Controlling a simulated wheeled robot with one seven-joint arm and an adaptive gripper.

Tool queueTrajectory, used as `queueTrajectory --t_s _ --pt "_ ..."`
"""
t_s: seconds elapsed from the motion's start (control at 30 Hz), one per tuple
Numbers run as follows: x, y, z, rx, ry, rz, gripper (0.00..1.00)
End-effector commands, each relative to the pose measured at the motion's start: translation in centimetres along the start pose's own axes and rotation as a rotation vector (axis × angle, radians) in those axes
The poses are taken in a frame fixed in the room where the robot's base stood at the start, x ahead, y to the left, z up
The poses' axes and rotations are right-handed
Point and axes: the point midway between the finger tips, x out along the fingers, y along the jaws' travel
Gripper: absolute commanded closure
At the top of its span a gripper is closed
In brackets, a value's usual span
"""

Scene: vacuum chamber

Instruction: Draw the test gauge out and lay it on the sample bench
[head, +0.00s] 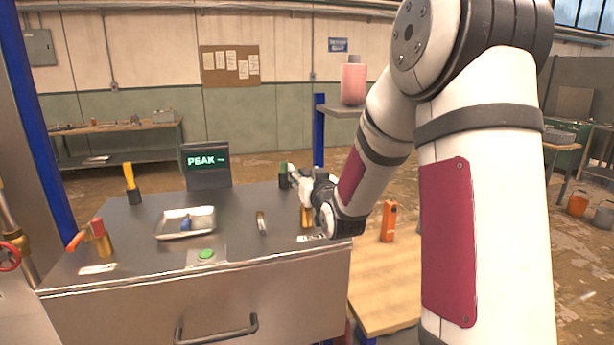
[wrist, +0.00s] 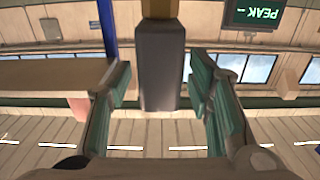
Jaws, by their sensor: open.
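A dark grey block on a gold stem (wrist: 160,65), which appears to be the test gauge, stands between my fingers in the upside-down wrist view. My gripper (wrist: 160,100) is open, with a green-padded finger on each side of the block and gaps showing. In the head view my gripper (head: 297,178) is over the right part of the sample bench (head: 235,200). A gold post (head: 306,217) shows below it; its upper part is hidden by my gripper. Whether this is the same piece is hard to tell.
The metal bench top holds a tray (head: 170,234) with a blue item, a small upright piece (head: 261,222), a green button (head: 206,254), a yellow-and-black post (head: 131,183), a red-handled fitting (head: 101,236) and a PEAK display (head: 207,165). Bare metal lies between them.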

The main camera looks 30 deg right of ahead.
Motion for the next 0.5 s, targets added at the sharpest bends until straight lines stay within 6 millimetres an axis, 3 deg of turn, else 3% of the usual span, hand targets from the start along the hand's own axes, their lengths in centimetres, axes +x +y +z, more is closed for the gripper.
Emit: queueTrajectory --t_s 0.03,0.23,0.5 --pt "-0.01 0.00 0.00 0.000 0.000 0.000 0.53" --pt "-0.02 0.01 0.00 0.000 0.000 0.000 0.99" --pt "-0.07 0.02 -0.51 -0.001 0.002 0.000 1.00"
